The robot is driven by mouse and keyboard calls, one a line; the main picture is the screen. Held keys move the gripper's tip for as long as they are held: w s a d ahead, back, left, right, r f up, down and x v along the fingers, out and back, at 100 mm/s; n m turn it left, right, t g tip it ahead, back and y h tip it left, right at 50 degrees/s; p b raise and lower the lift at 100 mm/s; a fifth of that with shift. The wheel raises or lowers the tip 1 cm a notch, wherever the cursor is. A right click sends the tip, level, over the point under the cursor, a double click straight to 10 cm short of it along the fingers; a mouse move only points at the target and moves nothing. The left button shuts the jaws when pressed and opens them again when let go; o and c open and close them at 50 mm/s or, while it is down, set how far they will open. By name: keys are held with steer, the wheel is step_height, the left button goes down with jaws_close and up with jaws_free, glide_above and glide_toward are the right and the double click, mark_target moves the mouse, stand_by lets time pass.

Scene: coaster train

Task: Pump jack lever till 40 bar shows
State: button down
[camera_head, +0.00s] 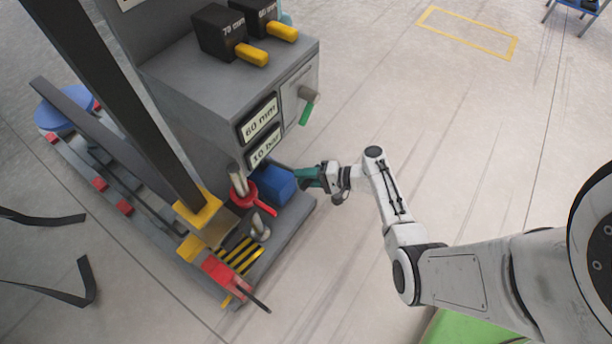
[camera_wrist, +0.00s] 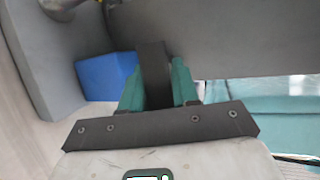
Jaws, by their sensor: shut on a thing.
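My gripper (camera_head: 308,176) is at the right side of the blue pump block (camera_head: 275,186), near the base of the grey machine. In the wrist view, its green fingers are shut on a dark bar (camera_wrist: 154,72), which looks like the jack lever's handle. The blue block (camera_wrist: 104,76) shows just left of and behind the fingers. The rest of the lever is hidden in the head view. The pressure display (camera_head: 264,149) on the machine's side reads 10 bar. The display above it (camera_head: 259,119) reads 60 mm.
A red ring with a short red handle (camera_head: 246,193) surrounds a metal post left of the blue block. A red block (camera_head: 222,270) with a dark rod stands at the front corner. A green-handled lever (camera_head: 307,108) is on the machine's side.

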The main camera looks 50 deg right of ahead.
mark_target(286, 168)
steer(key=w+r+g+p, duration=0.1)
steer(key=r+p, duration=0.1)
steer(key=p, duration=0.1)
steer(key=w+r+g+p, duration=0.1)
steer(key=r+p, duration=0.1)
steer(key=p, duration=0.1)
steer(key=w+r+g+p, duration=0.1)
steer(key=r+p, duration=0.2)
steer(key=shift+w+a+m+g+h+p, duration=0.1)
steer(key=shift+m+g+h+p, duration=0.2)
steer(key=shift+m, duration=0.1)
steer(key=shift+w+r+p, duration=0.3)
steer(key=shift+r, duration=0.05)
steer(key=shift+w+r+p, duration=0.8)
steer(key=shift+w+r, duration=0.9)
steer(key=shift+w, duration=0.3)
steer(key=c, duration=1.1)
jaws_free()
steer(key=shift+o, duration=0.9)
steer(key=shift+s+f, duration=0.1)
steer(key=shift+f, duration=0.05)
steer(key=shift+s, duration=0.1)
steer(key=p+v, duration=0.3)
steer(key=v, duration=0.7)
steer(key=shift+s+r+p, duration=0.2)
steer(key=shift+r+p, duration=0.05)
steer(key=shift+p, duration=0.1)
